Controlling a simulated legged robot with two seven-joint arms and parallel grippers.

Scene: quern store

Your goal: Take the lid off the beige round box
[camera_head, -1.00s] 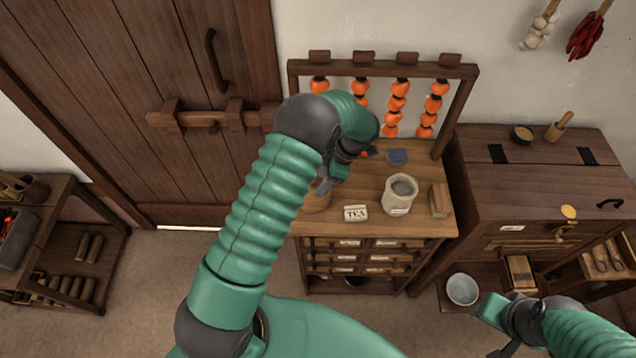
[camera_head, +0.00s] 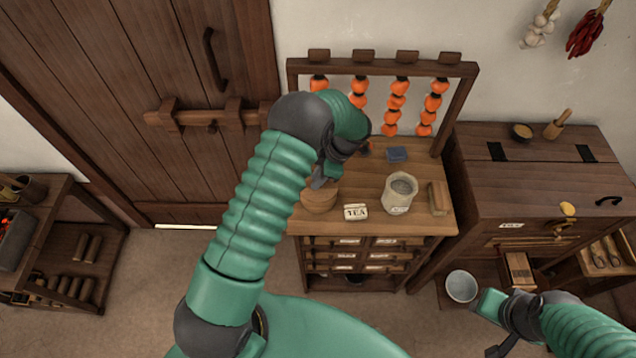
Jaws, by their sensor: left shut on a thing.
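The beige round box (camera_head: 319,203) stands at the left end of the wooden counter (camera_head: 362,180), left of the white tea tin. My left gripper (camera_head: 319,182) is at the top of the box. It is shut on the lid; its wrist and fingers hide much of the grip, and I cannot tell whether the lid is clear of the box. My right gripper (camera_head: 488,328) is open and empty at the lower right, far from the box.
A rack (camera_head: 382,68) with orange strings stands behind. A chest (camera_head: 540,180) is to the right.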

